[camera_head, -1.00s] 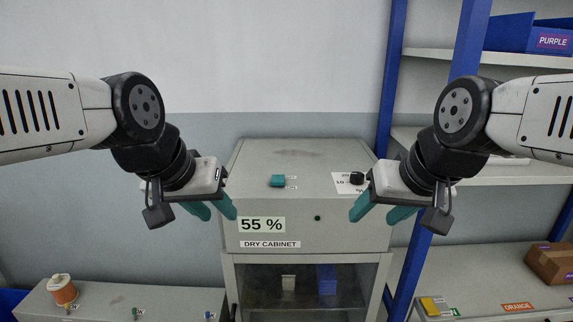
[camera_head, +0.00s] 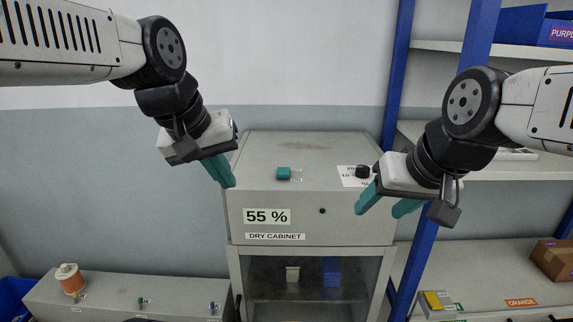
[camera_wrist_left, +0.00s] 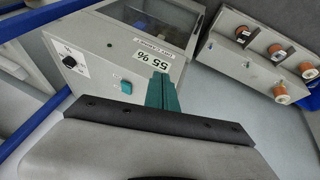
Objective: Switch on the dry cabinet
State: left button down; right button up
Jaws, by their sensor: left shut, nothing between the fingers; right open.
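The grey dry cabinet (camera_head: 350,205) stands in the middle, with a "55 %" display (camera_head: 267,216) and a dark round spot (camera_head: 322,211) on its front. On its sloped top are a teal switch (camera_head: 284,174) and a black knob (camera_head: 362,171) on a white scale. The switch also shows in the left wrist view (camera_wrist_left: 126,87). My left gripper (camera_head: 228,183) is shut and empty, left of the switch and apart from it, pointing down. My right gripper (camera_head: 384,211) is open and empty near the cabinet's right edge, below the knob.
A low grey bench (camera_head: 110,300) at the left holds an orange spool (camera_head: 70,278) and small coloured parts. Blue-framed shelves (camera_head: 455,172) stand at the right, with a blue bin (camera_head: 520,28), a cardboard box (camera_head: 553,258) and a yellow item (camera_head: 432,300). The cabinet's top is otherwise clear.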

pick_arm(q)
jog(key=w+d+r+n+g, duration=0.3)
jog(key=w+r+n, duration=0.4)
jog(key=w, duration=0.4)
jog(key=n+g+y, duration=0.2)
jog(key=n+g, duration=0.1)
jog(key=n, duration=0.5)
send_over(284, 174)
jog(key=w+a, duration=0.1)
jog(key=w, duration=0.1)
jog(key=shift+w+d+r+n+g, duration=0.15)
jog(key=shift+d+r+n+g, duration=0.2)
jog(key=shift+n, duration=0.45)
jog(key=f, duration=0.4)
jog(key=s+f, duration=0.1)
jog(key=f, duration=0.9)
jog(key=shift+s, duration=0.35)
jog(key=shift+d, duration=0.1)
jog(key=shift+s+f, duration=0.1)
jog(key=shift+f, duration=0.05)
